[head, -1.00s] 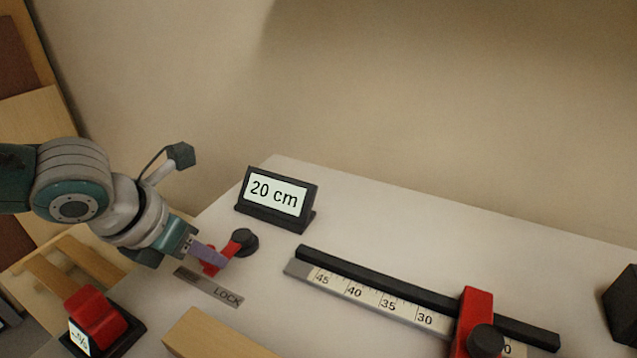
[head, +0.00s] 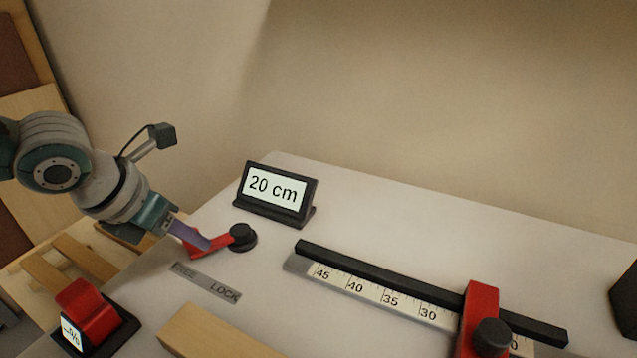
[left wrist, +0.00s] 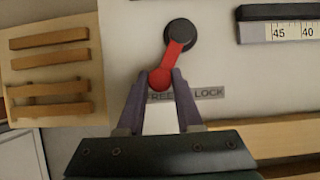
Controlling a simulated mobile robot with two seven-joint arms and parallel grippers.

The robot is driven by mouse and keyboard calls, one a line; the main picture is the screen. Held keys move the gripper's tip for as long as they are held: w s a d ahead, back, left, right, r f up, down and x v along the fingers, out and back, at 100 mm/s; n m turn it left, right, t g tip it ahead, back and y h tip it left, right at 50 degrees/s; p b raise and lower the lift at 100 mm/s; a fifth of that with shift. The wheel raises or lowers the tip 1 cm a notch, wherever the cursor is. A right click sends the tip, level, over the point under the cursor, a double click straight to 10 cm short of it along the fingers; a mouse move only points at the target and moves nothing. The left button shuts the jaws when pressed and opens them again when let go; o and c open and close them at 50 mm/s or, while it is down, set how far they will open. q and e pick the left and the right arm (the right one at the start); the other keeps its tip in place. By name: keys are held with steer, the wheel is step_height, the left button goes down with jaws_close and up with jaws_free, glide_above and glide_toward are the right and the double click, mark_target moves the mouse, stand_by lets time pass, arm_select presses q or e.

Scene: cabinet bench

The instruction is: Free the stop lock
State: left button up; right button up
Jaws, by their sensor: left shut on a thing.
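The stop lock is a red lever (head: 214,243) on a round black pivot (head: 242,236), on the white bench top. A grey label strip (head: 206,283) reading FREE and LOCK lies in front of it. My left gripper (head: 200,240) is shut on the lever's free end. In the left wrist view the two fingers close on the lever's round red end (left wrist: 160,79), which lies above the word FREE. The red stop (head: 478,318) with a dark knob sits on the ruled rail (head: 400,300), right of the 30 mark. My right gripper is not in view.
A display (head: 276,193) reading 20 cm stands behind the lever. A red switch (head: 88,312) on a black base is at the lower left. A wooden piece (head: 215,335) lies in front, and a black block (head: 625,297) stands at the right edge.

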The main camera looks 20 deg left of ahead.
arm_select(q)
steer(key=shift+w+a+b, duration=0.3)
steer(key=shift+a+b, duration=0.1)
steer(key=shift+a, duration=0.05)
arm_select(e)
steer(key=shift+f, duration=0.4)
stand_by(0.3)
arm_select(q)
steer(key=o, duration=0.8)
step_height(320, 180, up, 9)
steer(key=p, duration=0.8)
steer(key=shift+r, duration=0.1)
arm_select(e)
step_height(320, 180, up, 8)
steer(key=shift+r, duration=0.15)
